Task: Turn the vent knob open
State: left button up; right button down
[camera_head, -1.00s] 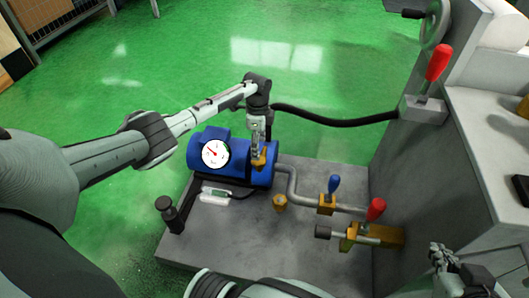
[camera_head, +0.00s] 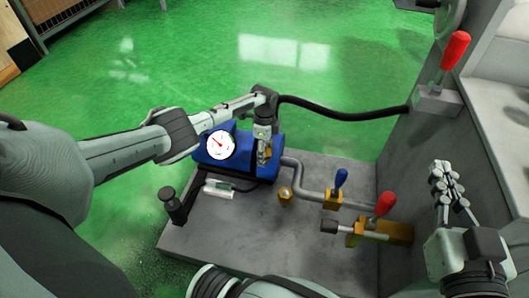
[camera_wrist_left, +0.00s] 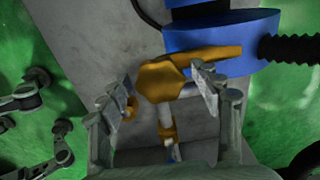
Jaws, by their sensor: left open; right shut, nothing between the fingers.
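A brass-coloured knob with a faceted head (camera_wrist_left: 160,80) stands by the blue tank (camera_wrist_left: 225,38) in the left wrist view. My left gripper (camera_wrist_left: 165,92) is open, with one finger on each side of the knob. The right finger looks very near it; I cannot tell whether it touches. In the head view my left gripper (camera_head: 263,148) is over the right end of the blue tank (camera_head: 236,171) and partly hides the brass part. My right gripper (camera_head: 447,182) is shut and empty, at the right by the grey machine wall.
A white dial gauge (camera_head: 221,145) faces me on the tank. A grey pipe runs right to a blue-handled valve (camera_head: 340,180) and a red-handled valve (camera_head: 384,205). A black hose (camera_head: 345,112) passes behind. A taller red lever (camera_head: 454,52) stands at the right. The grey base (camera_head: 265,245) is clear in front.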

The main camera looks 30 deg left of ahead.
pick_arm(q)
jog(key=shift+c, duration=0.2)
jog(key=c, duration=1.1)
jog(key=shift+n, duration=0.4)
pick_arm(e)
jog(key=shift+d+f, duration=0.1)
pick_arm(q)
jog(key=shift+n, duration=0.3)
jog(key=n+p, duration=0.2)
jog(key=n, duration=0.7)
jog(key=shift+d+n, duration=0.1)
jog(key=shift+n, duration=0.2)
jog(key=n, duration=0.3)
jog(key=shift+p, duration=0.35)
jog(key=shift+n, duration=2)
pick_arm(e)
jog(key=s+d+f+g+h, duration=0.4)
jog(key=d+f+g, duration=0.3)
jog(key=f, duration=0.5)
jog(key=shift+s+d+m+h, duration=0.15)
jog(key=shift+d+m+h, duration=0.2)
jog(key=shift+d, duration=0.45)
jog(key=shift+s+d+f, duration=0.1)
